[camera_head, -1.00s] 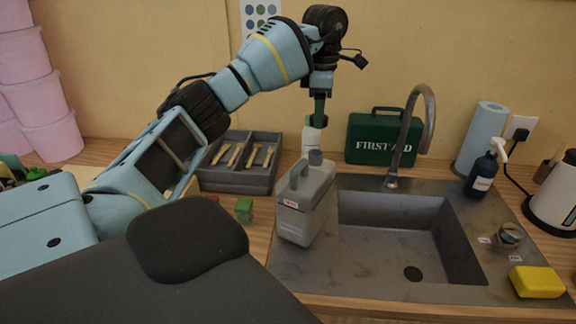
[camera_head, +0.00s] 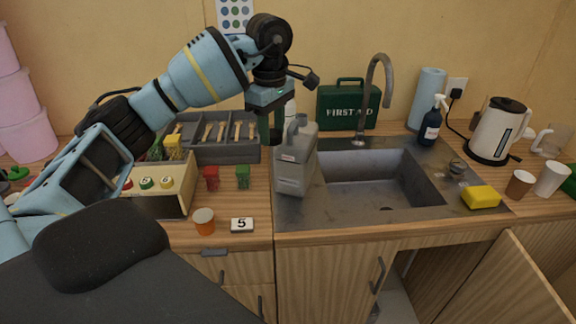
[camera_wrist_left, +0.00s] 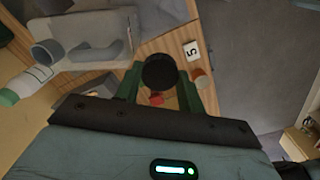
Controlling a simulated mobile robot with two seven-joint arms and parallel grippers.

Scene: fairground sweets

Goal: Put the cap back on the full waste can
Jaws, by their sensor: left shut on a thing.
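The waste can (camera_head: 296,172) is a grey jerrycan with a handle. It stands upright on the left rim of the sink. Its raised grey neck shows no cap. In the left wrist view the can (camera_wrist_left: 100,48) is at upper left, with its round neck (camera_wrist_left: 46,52) towards the left. My left gripper (camera_head: 271,128) points down just left of the can's top in the head view. Its green fingers are shut on a round black cap (camera_wrist_left: 160,71), held apart from the neck. In the head view the cap (camera_head: 277,136) is partly hidden. My right gripper is not in view.
A white bottle with a green end (camera_wrist_left: 28,82) stands close to the can. The tap (camera_head: 386,85) rises behind the sink.

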